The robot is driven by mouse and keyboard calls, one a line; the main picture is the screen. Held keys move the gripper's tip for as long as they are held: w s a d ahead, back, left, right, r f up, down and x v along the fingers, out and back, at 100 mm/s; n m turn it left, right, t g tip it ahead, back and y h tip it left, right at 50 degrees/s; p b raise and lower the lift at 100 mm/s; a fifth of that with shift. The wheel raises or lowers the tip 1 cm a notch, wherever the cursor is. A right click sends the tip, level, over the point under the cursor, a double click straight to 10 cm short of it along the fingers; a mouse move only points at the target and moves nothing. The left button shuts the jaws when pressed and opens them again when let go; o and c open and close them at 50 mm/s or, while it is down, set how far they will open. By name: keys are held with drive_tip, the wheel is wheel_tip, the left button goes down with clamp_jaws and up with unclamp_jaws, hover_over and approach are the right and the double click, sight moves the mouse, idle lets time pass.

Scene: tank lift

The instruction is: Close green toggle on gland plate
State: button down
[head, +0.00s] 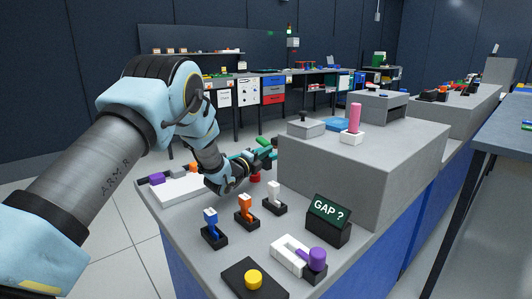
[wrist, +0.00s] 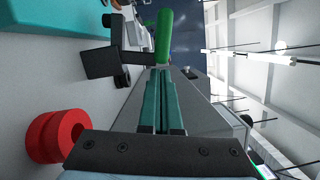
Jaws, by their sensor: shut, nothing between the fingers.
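In the wrist view the green toggle has a green cylindrical handle (wrist: 165,38) on a dark lever and a dark block base (wrist: 98,62). The handle is just past the tips of my gripper (wrist: 162,72). The teal fingers are together with nothing between them, and I cannot tell whether they touch the toggle. In the head view my gripper (head: 262,154) reaches over the far end of the grey bench, beside the large grey block. There the toggle is mostly hidden by the gripper and block. I cannot pick out the gland plate's edges.
A red ribbed knob (wrist: 55,135) stands close to the gripper. Blue (head: 211,222), orange (head: 245,206) and white (head: 273,194) toggles stand nearer on the bench. The grey block (head: 355,175) rises to the right. A "GAP ?" sign (head: 328,213) stands in front of it.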

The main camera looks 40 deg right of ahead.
drive_tip(key=shift+w+r+n+b, duration=0.1)
drive_tip(key=shift+w+n+b, duration=0.3)
drive_tip(key=shift+n+b, duration=0.2)
drive_tip(key=shift+w+b, duration=0.15)
drive_tip(key=shift+b, duration=0.4)
drive_tip(key=shift+w+r, duration=0.2)
drive_tip(key=shift+r, duration=0.05)
drive_tip(key=shift+y, duration=0.3)
